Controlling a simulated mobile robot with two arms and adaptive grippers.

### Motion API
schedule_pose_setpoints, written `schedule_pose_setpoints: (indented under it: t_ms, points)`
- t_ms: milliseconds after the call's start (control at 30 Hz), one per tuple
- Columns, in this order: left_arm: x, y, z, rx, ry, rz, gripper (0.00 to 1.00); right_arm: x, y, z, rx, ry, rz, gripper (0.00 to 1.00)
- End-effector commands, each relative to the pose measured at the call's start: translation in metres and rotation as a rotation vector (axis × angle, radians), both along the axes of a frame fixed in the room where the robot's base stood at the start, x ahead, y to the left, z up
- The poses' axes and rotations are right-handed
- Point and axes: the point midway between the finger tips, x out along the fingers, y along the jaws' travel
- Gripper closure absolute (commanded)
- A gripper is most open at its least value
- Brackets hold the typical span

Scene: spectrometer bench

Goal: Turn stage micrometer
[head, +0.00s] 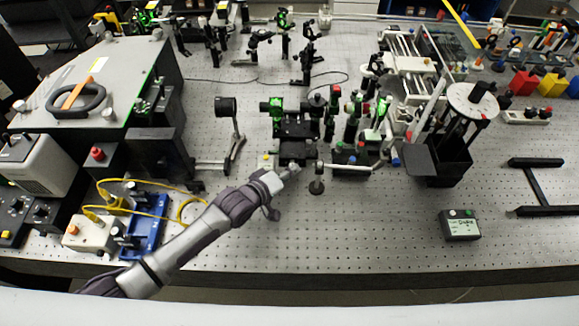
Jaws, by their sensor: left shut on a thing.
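A black translation stage (298,150) stands on the perforated bench near the middle of the head view, with black mounts and a green-lit part behind it. My left arm reaches in from the lower left. My left gripper (287,172) is at the front edge of the stage, where the micrometer sits. Its fingers are shut on the micrometer, which they mostly hide; its markings are too small to read. My right gripper is not in view.
A small black post (318,180) stands just right of the gripper. Optics mounts crowd the right and back. A blue-based device (146,232) with yellow cables lies left of my arm. A small labelled box (461,226) sits front right. The front middle bench is clear.

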Motion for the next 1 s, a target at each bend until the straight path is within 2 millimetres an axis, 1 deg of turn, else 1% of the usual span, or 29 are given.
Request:
schedule_pose_setpoints:
  t_ms: [100,500,533,667,1000]
  points:
    - [-0.0006,0.0002,-0.0003,0.019,0.002,0.000,1.00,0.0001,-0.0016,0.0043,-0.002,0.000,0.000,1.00]
    - [-0.0004,0.0006,-0.0016,0.026,0.002,0.001,1.00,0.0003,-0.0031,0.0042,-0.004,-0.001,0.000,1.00]
    - [-0.0004,0.0006,-0.0016,0.026,0.002,0.001,0.78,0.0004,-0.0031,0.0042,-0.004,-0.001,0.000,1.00]
    - [-0.0004,0.0005,-0.0014,0.025,0.001,0.001,0.56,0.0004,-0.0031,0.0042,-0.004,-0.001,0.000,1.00]
    - [-0.0016,0.0013,0.0003,0.023,0.001,0.000,0.56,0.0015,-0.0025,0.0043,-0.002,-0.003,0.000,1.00]
